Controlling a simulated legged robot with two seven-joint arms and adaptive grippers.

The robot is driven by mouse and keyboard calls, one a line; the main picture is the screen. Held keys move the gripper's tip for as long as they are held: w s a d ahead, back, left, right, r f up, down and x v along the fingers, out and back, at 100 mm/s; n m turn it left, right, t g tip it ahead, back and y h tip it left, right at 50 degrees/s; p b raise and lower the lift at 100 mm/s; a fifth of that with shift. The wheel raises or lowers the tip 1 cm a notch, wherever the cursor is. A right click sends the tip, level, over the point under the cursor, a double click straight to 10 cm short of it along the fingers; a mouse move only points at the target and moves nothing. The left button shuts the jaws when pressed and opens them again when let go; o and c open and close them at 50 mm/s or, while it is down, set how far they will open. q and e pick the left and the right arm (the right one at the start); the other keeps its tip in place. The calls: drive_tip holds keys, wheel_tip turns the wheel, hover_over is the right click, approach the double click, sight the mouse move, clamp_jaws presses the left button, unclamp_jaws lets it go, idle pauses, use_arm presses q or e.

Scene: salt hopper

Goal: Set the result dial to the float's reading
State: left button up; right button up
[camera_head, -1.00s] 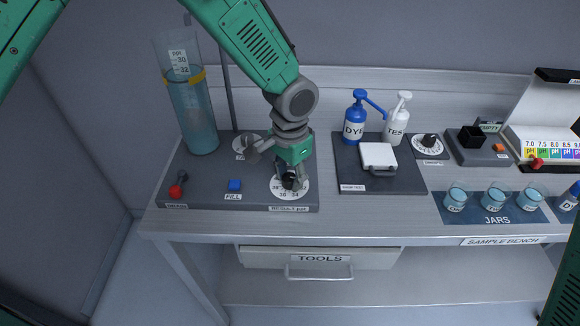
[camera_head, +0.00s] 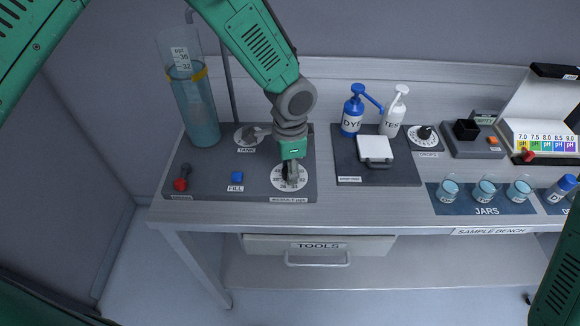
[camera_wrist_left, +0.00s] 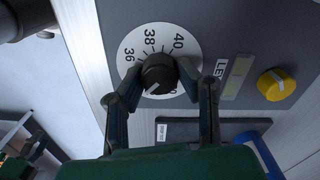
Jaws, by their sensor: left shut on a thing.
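The result dial (camera_head: 302,180) is a white disc with a black knob, on the grey panel at the bench's left. In the left wrist view the disc (camera_wrist_left: 137,40) shows 36, 38 and 40, and the black knob (camera_wrist_left: 158,74) has a pale mark toward its lower left. My left gripper (camera_head: 290,173) is shut on the knob, a finger on each side. The tall clear cylinder (camera_head: 199,110) holds bluish liquid. The yellow float ring (camera_head: 186,76) sits just below the 32 on its scale; its exact reading is too small to tell. My right gripper is out of view.
A red-knobbed lever (camera_head: 181,183) and blue FILL button (camera_head: 237,176) are left of the dial. The left wrist view shows a yellow knob (camera_wrist_left: 276,84). A tray (camera_head: 350,170) with a white case stands to the right, then jars (camera_head: 485,188).

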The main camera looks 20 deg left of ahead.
use_arm(q)
drive_tip(key=shift+w+d+r, duration=0.1)
drive_tip(key=shift+w+r, duration=0.05)
drive_tip(key=shift+w, duration=0.05)
drive_tip(key=o, duration=1.1)
drive_tip(key=shift+r, duration=0.3)
wheel_tip(320, 180, up, 11)
